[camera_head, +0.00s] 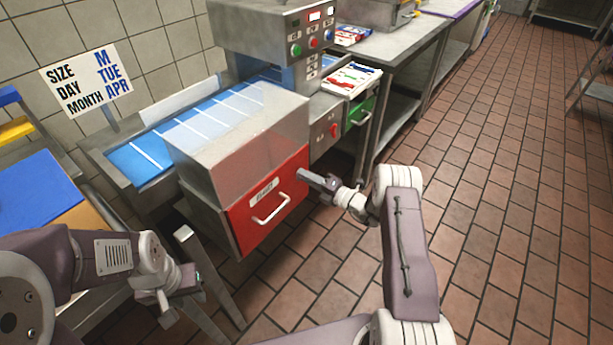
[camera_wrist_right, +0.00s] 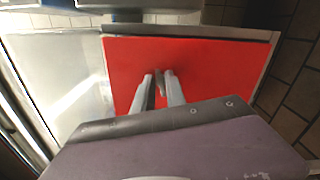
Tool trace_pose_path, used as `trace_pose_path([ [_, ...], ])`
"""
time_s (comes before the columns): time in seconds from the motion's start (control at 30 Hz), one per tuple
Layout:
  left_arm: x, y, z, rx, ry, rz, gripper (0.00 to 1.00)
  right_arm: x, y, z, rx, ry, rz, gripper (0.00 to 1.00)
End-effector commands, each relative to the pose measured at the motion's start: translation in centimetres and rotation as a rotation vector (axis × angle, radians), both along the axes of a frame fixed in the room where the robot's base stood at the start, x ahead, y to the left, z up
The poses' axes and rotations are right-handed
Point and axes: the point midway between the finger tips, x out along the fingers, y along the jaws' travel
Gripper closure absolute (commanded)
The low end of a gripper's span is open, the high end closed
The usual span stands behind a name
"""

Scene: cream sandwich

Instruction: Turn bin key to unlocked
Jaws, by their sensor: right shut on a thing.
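The bin is a red drawer front (camera_head: 260,220) with a white bar handle and a small label, set under a clear-topped box beside the conveyor. In the right wrist view its red face (camera_wrist_right: 215,60) fills the middle. My right gripper (camera_head: 302,174) reaches the upper right part of the red face. The right wrist view shows its fingers close together on a small grey key (camera_wrist_right: 161,82) at that face. The key's turn angle is too small to read. My left gripper (camera_head: 193,279) hangs at the lower left, away from the bin, and its jaw gap is unclear.
A blue conveyor (camera_head: 142,153) runs behind the clear box (camera_head: 240,140). A machine with buttons (camera_head: 280,35) stands above it. A green drawer (camera_head: 359,112) is further right. A date sign (camera_head: 88,80) stands at left. The tiled floor at right is open.

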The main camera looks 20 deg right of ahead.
Motion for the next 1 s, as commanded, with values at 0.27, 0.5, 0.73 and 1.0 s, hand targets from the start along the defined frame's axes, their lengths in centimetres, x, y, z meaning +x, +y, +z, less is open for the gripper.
trace_pose_path([
  [0.27,0.0,0.0,0.2,0.0,0.0,0.0,0.64,0.0,-0.02,-0.08,0.09,0.071,0.0,1.0],
  [0.5,0.0,-0.01,0.24,0.0,0.0,0.0,0.64,0.01,-0.03,-0.1,0.118,0.094,0.0,1.0],
  [0.73,0.0,0.0,0.24,0.0,0.0,0.0,0.64,0.01,-0.03,-0.11,0.122,0.097,0.0,1.0],
  [1.0,0.0,0.0,0.24,0.0,0.0,0.0,0.64,0.01,-0.03,-0.11,0.122,0.096,0.0,0.72],
])
